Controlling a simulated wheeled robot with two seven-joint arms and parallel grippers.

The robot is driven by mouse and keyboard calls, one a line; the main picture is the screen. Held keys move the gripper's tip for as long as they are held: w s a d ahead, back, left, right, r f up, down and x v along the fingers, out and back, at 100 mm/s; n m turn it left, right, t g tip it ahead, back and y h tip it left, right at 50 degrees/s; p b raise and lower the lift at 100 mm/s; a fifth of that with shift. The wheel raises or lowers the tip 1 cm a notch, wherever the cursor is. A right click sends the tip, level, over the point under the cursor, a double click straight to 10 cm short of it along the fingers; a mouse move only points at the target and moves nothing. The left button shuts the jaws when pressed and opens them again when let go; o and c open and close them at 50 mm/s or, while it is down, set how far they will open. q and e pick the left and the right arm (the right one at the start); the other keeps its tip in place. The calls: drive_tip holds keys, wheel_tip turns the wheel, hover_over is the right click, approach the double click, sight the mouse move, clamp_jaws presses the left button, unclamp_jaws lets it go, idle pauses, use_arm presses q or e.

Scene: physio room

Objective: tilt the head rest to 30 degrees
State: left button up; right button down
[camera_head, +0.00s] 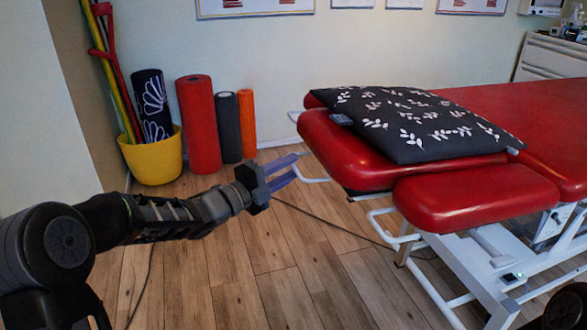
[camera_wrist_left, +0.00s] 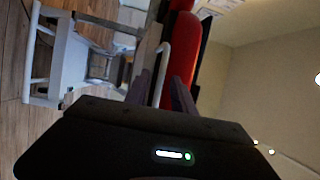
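The head rest (camera_head: 345,155) is the red padded section at the near left end of the treatment table; it looks close to flat. A white bar handle (camera_head: 314,180) sticks out from under its end, and it also shows in the wrist view (camera_wrist_left: 165,60). My left gripper (camera_head: 297,166) is open at this handle. In the wrist view the handle lies between the two purple fingers (camera_wrist_left: 161,86); I cannot tell whether they touch it. My right gripper is not in view.
A black pillow with white leaves (camera_head: 420,120) lies on the head rest and table. A red side pad (camera_head: 475,195) sits in front, above the white frame (camera_head: 455,265). Rolled mats (camera_head: 200,125) and a yellow bucket (camera_head: 154,158) stand by the wall. A cable crosses the floor.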

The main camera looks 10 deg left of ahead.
use_arm(q)
drive_tip(key=shift+x, duration=0.95)
drive_tip(key=shift+c, duration=0.4)
clamp_jaws()
idle(0.3)
